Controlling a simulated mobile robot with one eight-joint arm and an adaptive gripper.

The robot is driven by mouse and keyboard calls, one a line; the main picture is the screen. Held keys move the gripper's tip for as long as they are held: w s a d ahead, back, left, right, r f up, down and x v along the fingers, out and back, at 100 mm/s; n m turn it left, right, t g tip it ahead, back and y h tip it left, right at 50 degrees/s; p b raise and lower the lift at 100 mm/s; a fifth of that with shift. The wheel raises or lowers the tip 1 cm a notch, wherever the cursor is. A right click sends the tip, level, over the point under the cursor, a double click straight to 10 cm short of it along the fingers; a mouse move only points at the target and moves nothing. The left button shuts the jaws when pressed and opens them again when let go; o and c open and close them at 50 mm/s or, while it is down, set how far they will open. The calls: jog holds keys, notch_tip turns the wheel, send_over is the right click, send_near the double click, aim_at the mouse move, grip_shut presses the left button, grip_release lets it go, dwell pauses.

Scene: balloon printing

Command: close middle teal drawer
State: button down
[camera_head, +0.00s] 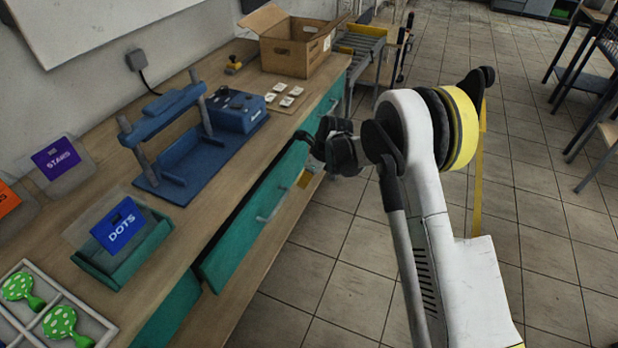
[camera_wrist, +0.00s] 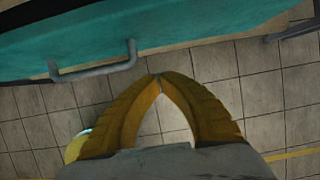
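The middle teal drawer (camera_head: 250,232) is pulled out from under the wooden workbench, with a dark gap behind its front panel. Its grey bar handle (camera_head: 270,207) is on the front. In the wrist view a teal drawer front (camera_wrist: 200,22) spans the top, with a grey bar handle (camera_wrist: 95,70) at upper left. My gripper (camera_head: 306,178) is outside the drawer front, near its far end, partly hidden by my arm. In the wrist view the yellow fingertips of my gripper (camera_wrist: 159,76) meet with nothing between them, just below the teal front. I cannot tell whether they touch it.
Another teal drawer (camera_head: 325,108) lies farther along the bench, and one (camera_head: 170,312) is nearer.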

aim_at(277, 177)
jog(key=shift+w+a+f+b, duration=0.3)
jog(key=shift+a+f+b, duration=0.05)
jog(key=shift+a, duration=0.4)
jog(key=shift+w+a+f+b, duration=0.3)
jog(key=shift+w+a, duration=0.05)
jog(key=shift+a, duration=0.4)
jog(key=shift+w+a+f+b, duration=0.3)
jog(key=shift+a+f+b, duration=0.05)
jog(key=shift+a, duration=0.4)
jog(key=a, duration=0.1)
jog(key=w+a, duration=0.1)
jog(key=a, duration=0.1)
jog(key=w+a, duration=0.1)
jog(key=a, duration=0.1)
jog(key=shift+d, duration=0.1)
